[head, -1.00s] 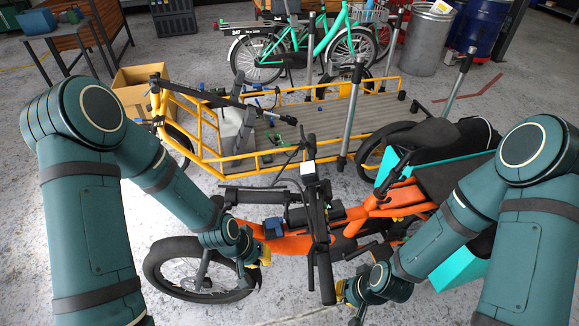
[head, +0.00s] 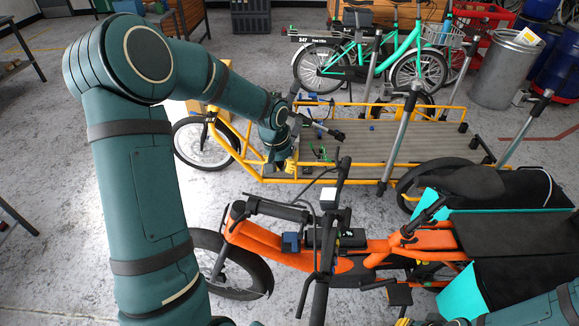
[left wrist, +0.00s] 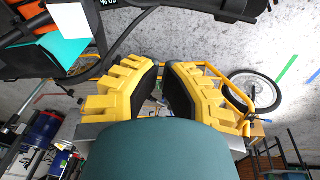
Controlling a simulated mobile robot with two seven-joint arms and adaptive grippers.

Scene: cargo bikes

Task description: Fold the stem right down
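The orange cargo bike (head: 350,262) stands across the middle of the head view. Its black handlebar (head: 320,265) runs towards me, with a white-topped display (head: 328,197) near the middle. A black stem-like bar (head: 275,210) lies nearly level on its left; its joint is too small to make out. My left gripper (head: 283,166) is beyond this bike, over the front of the yellow cargo bike. In the left wrist view its yellow fingers (left wrist: 163,72) stand apart with nothing between them.
The yellow cargo bike (head: 262,178), with a flat grey deck (head: 370,147), stands just behind. A turquoise bike (head: 390,55) and a metal bin (head: 503,70) are farther back. Turquoise side panels (head: 465,295) flank the orange bike's rear. Open floor lies at the left.

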